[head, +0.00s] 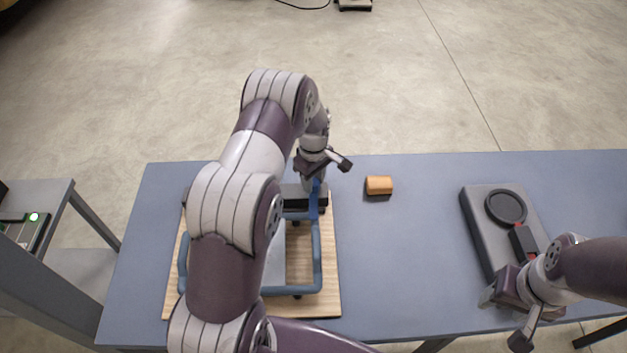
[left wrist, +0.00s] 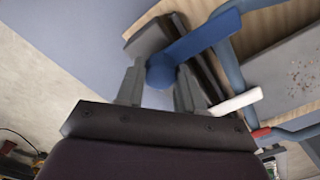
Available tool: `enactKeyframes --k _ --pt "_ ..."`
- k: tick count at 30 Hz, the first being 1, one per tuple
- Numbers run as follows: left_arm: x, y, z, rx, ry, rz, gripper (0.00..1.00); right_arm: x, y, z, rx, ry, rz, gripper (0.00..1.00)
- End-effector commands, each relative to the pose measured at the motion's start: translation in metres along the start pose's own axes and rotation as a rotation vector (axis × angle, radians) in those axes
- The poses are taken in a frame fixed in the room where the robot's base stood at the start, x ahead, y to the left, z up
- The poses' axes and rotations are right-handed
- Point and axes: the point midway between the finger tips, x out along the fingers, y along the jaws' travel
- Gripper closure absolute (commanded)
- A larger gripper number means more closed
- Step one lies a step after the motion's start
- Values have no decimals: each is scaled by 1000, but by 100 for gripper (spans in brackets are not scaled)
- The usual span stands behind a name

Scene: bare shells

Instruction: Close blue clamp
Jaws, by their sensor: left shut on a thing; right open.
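The blue clamp (head: 314,201) is at the upper right of a fixture with a blue tubular frame (head: 318,262) on a wooden board (head: 331,300). In the left wrist view the clamp is a blue lever (left wrist: 203,38) with a rounded knob end. My left gripper (head: 316,178) reaches down over it and is shut on the lever's knob end, between the two fingers (left wrist: 158,85). My left arm hides much of the fixture in the head view. My right gripper (head: 502,318) is open and empty at the lower right, by the front of a grey device.
An orange block (head: 379,185) lies on the blue table (head: 400,260) right of the board. The dark grey device (head: 484,222) with a round black pad stands further right. A side table (head: 35,200) with a circuit board stands left.

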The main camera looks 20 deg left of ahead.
Motion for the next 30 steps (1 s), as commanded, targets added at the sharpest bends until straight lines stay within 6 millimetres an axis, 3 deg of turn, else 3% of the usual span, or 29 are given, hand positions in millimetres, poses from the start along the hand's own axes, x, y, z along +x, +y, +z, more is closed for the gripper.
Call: enactKeyframes --k 20,21,23,30 --pt "-3 2 -1 -59 4 7 100 2 0 0 0 0 0 46" --pt "-3 2 -1 -59 4 7 56 2 0 0 0 0 0 46" --pt "-3 2 -1 -59 3 7 37 2 0 0 0 0 0 46" --pt "-1 1 -1 -57 2 3 37 2 0 0 0 0 0 46"
